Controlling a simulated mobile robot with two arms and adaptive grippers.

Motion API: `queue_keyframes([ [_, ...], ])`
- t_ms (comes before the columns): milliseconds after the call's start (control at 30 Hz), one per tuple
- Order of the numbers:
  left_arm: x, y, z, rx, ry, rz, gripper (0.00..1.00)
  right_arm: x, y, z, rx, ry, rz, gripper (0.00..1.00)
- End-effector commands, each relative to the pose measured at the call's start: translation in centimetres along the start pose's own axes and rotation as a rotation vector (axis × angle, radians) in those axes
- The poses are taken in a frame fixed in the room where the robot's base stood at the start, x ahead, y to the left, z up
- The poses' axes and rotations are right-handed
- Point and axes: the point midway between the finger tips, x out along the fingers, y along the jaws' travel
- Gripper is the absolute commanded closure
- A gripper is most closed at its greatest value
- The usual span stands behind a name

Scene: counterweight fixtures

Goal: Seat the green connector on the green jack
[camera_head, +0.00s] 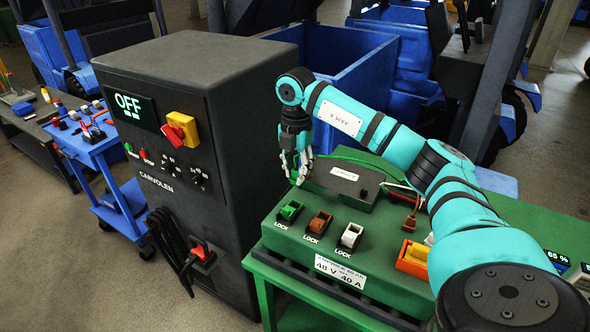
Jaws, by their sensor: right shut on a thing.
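The green jack (290,210) is the leftmost of three jacks in a row on the green panel box (330,240), with a "LOCK" label in front of it. My right gripper (297,180) is shut, fingers pointing down, just behind and above the green jack. A green cable (352,160) runs from the gripper's fingers to the right, behind my right arm. The green connector is at the fingers' end of this cable, and the fingers hide most of it. The gripper appears apart from the jack. My left gripper is out of view.
A brown jack (318,223) and a white jack (350,236) stand right of the green one. A dark raised block (342,183) with a white label sits behind them. Brown and orange connectors (412,258) lie to the right. A tall dark cabinet (215,110) reading "OFF" stands at left.

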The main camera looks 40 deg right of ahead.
Motion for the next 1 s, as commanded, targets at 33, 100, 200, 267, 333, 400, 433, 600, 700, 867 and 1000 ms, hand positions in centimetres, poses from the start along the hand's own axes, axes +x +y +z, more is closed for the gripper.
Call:
queue_keyframes([
  [33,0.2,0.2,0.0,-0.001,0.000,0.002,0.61,0.3,0.0,0.0,0.000,0.000,-0.001,0.90],
  [100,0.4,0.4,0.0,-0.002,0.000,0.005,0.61,0.7,0.0,0.0,0.000,0.000,-0.001,0.90],
  [200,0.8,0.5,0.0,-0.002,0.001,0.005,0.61,1.3,0.0,0.0,-0.001,0.000,-0.001,0.90],
  [267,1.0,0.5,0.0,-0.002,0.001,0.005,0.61,1.7,0.0,0.0,-0.001,0.000,-0.001,0.90],
  [333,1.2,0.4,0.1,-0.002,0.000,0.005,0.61,2.1,0.0,0.0,-0.001,0.000,0.000,0.90],
  [400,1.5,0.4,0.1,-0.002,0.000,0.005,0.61,2.5,0.0,0.0,-0.001,0.000,0.000,0.90],
  [433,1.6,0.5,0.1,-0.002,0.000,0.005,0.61,2.7,0.0,0.0,-0.001,0.000,0.000,0.90],
  [600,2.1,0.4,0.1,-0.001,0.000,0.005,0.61,3.7,0.0,0.0,-0.001,0.001,-0.001,0.90],
  [700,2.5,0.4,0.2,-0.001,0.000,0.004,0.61,4.3,0.0,0.0,-0.001,0.001,-0.001,0.90],
  [867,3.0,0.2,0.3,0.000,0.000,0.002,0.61,5.3,0.0,0.0,-0.001,0.001,-0.001,0.90],
  [1000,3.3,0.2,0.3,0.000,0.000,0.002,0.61,5.8,0.0,0.0,-0.001,0.000,0.001,0.90],
])
